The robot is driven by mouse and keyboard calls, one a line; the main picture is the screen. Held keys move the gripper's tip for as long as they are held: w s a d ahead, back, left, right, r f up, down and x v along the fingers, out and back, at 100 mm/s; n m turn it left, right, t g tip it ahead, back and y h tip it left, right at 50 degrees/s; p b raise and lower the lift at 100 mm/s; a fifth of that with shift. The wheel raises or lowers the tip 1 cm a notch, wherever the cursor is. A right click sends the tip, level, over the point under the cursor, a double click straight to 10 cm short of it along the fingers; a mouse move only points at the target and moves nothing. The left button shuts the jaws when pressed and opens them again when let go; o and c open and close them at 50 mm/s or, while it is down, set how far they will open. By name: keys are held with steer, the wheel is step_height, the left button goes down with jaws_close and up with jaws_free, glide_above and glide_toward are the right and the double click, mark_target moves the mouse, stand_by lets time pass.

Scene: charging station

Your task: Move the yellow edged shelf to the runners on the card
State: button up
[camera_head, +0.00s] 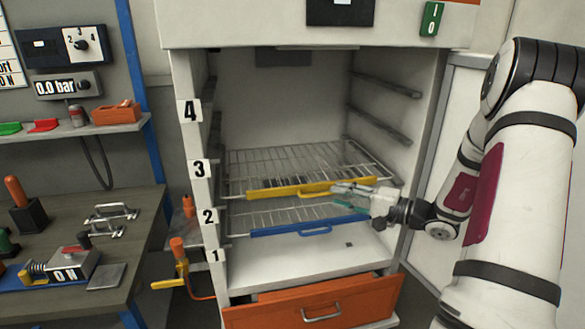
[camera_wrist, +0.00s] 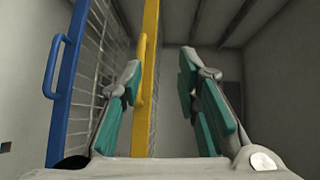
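The yellow edged shelf (camera_head: 278,191) is a wire rack in the open cabinet, its front rail between labels 3 and 2, with a small yellow handle. My gripper (camera_head: 350,188) is at the right part of that rail, in front of it. In the wrist view, my gripper (camera_wrist: 163,90) is open; the yellow rail (camera_wrist: 150,40) runs between the teal-padded fingers, nearer the left finger. The yellow handle (camera_wrist: 140,72) is close beside that finger's tip; I cannot tell whether they touch. I cannot make out a card naming runners.
A blue edged shelf (camera_head: 275,231) sits just below; it also shows in the wrist view (camera_wrist: 66,85). Empty runners (camera_head: 385,85) line the upper cabinet wall, beside label 4 (camera_head: 189,110) and above. An orange drawer (camera_head: 275,315) is below. A workbench (camera_head: 140,225) stands left.

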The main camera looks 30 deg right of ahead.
mark_target(324, 183)
steer(key=d+f+m+t+h, duration=0.2)
steer(key=d+f+h, duration=0.15)
steer(key=d, duration=0.25)
steer(key=shift+y, duration=0.25)
steer(key=x, duration=0.6)
steer(key=p+x, duration=0.1)
steer(key=x, duration=0.6)
steer(key=shift+d, duration=0.25)
jaws_close()
